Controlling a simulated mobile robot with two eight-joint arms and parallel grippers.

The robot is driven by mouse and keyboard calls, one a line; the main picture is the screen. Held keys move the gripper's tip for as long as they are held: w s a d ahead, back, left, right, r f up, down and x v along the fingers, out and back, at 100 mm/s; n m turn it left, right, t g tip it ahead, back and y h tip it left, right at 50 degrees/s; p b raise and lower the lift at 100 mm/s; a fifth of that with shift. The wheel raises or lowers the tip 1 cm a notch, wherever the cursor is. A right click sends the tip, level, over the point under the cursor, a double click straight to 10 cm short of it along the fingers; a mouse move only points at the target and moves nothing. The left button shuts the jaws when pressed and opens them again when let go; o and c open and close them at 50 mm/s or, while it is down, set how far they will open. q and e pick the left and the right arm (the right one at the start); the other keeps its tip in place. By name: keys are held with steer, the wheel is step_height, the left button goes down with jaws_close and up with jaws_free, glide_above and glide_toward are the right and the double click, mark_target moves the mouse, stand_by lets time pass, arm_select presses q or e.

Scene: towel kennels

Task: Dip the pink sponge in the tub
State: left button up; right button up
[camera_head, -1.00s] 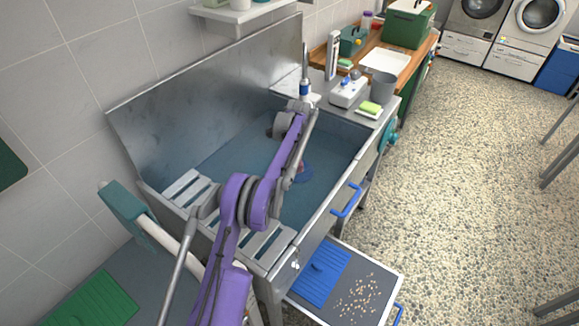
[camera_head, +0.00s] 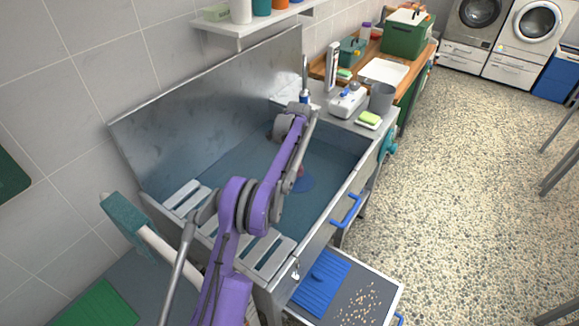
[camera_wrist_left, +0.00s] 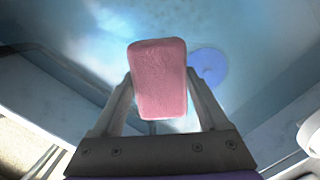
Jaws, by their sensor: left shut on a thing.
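The pink sponge (camera_wrist_left: 158,80) is between the fingers of my left gripper (camera_wrist_left: 160,98) in the left wrist view. The gripper is shut on it. In the head view only a small reddish bit of the sponge (camera_head: 301,170) shows beside my purple arm. The metal tub (camera_head: 330,208) has a bluish inside, and the sponge is over or in it. I cannot tell whether the sponge touches water. A blue round patch (camera_wrist_left: 208,65) shows on the tub's bottom beyond the sponge. My right gripper is not in view.
White slats (camera_head: 262,255) span the tub's near end. A shelf (camera_head: 245,28) hangs above the tub. A blue handle (camera_head: 346,210) juts from the tub's front.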

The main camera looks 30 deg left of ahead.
arm_select(q)
steer(key=shift+r, duration=0.1)
stand_by(0.5)
steer(key=shift+r+p, duration=0.95)
steer(key=shift+r, duration=2)
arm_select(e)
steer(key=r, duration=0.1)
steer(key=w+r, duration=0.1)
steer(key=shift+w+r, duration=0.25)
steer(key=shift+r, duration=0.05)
arm_select(q)
steer(key=shift+f, duration=0.1)
